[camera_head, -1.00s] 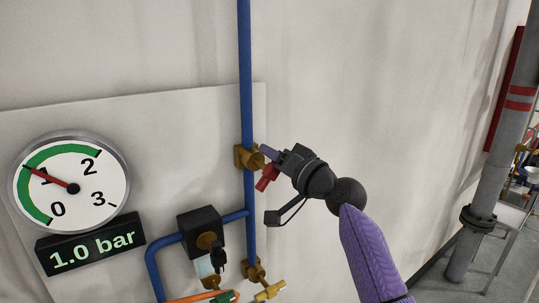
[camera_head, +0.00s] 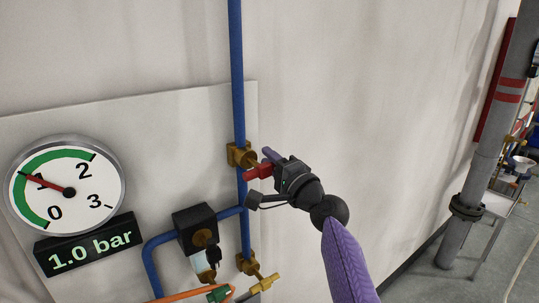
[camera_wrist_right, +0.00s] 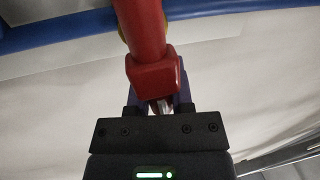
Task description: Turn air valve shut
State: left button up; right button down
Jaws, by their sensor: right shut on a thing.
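The air valve is a brass body (camera_head: 238,155) on the vertical blue pipe (camera_head: 237,80). Its red handle (camera_head: 257,172) points to the right, roughly level, across the pipe. My right gripper (camera_head: 270,162) is shut on the handle's outer end, just right of the pipe. In the right wrist view the red handle (camera_wrist_right: 143,35) runs from the blue pipe (camera_wrist_right: 60,33) down between the purple fingers (camera_wrist_right: 157,95). The fingers partly hide the handle's end. My left gripper is not in view.
A round gauge (camera_head: 98,172) at left has its needle near 1, above a display (camera_head: 88,246) reading 1.0 bar. A black regulator (camera_head: 194,222) and a lower brass fitting (camera_head: 262,283) sit below the valve. A grey pipe (camera_head: 481,160) stands at right. Wall between is bare.

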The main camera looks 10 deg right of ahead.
jog(key=shift+f+m, duration=0.1)
jog(key=shift+m, duration=0.5)
jog(key=c, duration=0.5)
grip_release()
jog(key=shift+d, duration=0.1)
jog(key=v, duration=1)
jog(key=shift+f, duration=0.1)
